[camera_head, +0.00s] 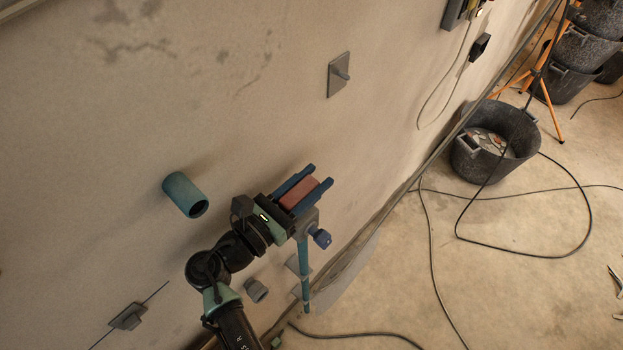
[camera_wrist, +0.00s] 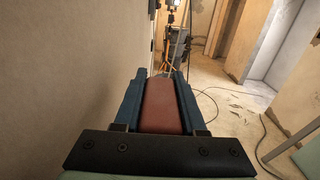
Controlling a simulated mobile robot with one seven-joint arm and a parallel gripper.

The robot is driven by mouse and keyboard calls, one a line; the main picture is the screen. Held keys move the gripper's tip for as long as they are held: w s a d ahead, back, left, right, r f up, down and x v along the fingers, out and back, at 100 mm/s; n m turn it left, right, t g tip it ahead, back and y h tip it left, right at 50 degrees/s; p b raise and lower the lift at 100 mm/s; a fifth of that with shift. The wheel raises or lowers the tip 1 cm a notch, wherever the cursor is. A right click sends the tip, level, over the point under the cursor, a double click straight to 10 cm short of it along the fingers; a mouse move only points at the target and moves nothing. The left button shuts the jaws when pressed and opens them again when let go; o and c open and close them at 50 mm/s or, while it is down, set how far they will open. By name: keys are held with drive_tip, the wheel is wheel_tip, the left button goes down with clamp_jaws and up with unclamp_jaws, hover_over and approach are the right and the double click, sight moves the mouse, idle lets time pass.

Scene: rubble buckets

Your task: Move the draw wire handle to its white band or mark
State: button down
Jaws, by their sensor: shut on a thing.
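My gripper (camera_head: 304,186) is shut on a red-brown block (camera_head: 296,195), with a blue finger along each side. The block also shows between the fingers in the wrist view (camera_wrist: 161,106). I cannot tell whether this block is the draw wire handle. A small dark grey piece (camera_head: 128,317) sits on a thin dark line at the wall, lower left in the head view; this may be a handle on a wire. No white band or mark can be made out in either view.
A teal tube (camera_head: 185,194) sticks out of the wall left of my gripper. A teal post (camera_head: 304,262) with a blue knob (camera_head: 321,238) stands just below it. A grey plate with a peg (camera_head: 339,75) is higher up. A black bucket (camera_head: 512,152) and loose cables lie on the floor.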

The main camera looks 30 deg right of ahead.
wheel_tip(320, 180, up, 8)
drive_tip(key=p, duration=0.8)
drive_tip(key=shift+r, duration=0.15)
drive_tip(key=shift+c, duration=2.4)
unclamp_jaws()
drive_tip(key=shift+f, duration=0.25)
